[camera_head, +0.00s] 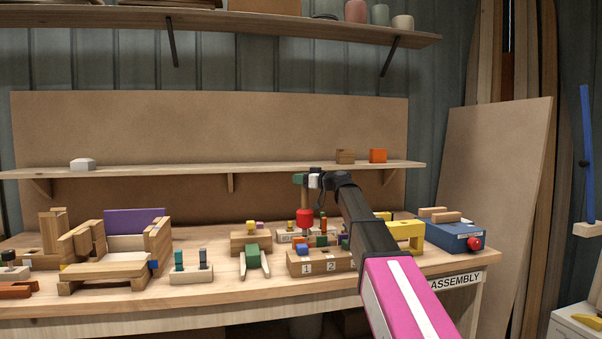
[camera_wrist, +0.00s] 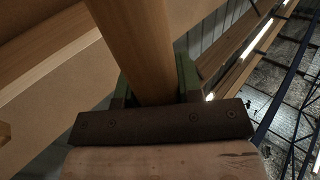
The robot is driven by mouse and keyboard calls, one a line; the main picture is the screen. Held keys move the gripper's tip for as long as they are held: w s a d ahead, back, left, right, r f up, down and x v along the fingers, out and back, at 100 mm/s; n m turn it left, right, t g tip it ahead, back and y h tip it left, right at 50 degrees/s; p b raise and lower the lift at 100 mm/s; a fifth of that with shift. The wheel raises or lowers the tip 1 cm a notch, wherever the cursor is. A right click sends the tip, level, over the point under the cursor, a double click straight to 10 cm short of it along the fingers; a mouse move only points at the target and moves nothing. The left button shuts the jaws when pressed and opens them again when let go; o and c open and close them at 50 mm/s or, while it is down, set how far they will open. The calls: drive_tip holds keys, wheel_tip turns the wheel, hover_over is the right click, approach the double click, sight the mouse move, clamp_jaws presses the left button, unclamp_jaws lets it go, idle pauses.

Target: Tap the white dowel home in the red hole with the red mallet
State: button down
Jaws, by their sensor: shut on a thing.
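My gripper (camera_head: 301,180) is shut on the wooden handle of the red mallet, above the middle-right of the bench. The mallet's red head (camera_head: 305,216) hangs below the gripper, over small blocks and pegs. In the wrist view the mallet handle (camera_wrist: 140,50) runs between the green fingers. The numbered block (camera_head: 320,263) stands below and slightly right of the mallet head, with coloured pieces on and behind it. I cannot clearly make out the white dowel or the red hole; they are too small or hidden among these pieces.
My arm covers part of the bench right of the numbered block. A yellow bracket (camera_head: 407,234) and a blue box (camera_head: 455,235) with a red knob stand farther right. A green clamp-like piece (camera_head: 252,257) and a two-peg block (camera_head: 191,273) stand left. A shelf (camera_head: 200,170) runs behind.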

wheel_tip(320, 180, down, 2)
drive_tip(key=shift+s+f, duration=0.1)
drive_tip(key=shift+f, duration=0.05)
drive_tip(key=shift+r, duration=2.6)
wheel_tip(320, 180, down, 6)
drive_tip(key=shift+r, duration=2.6)
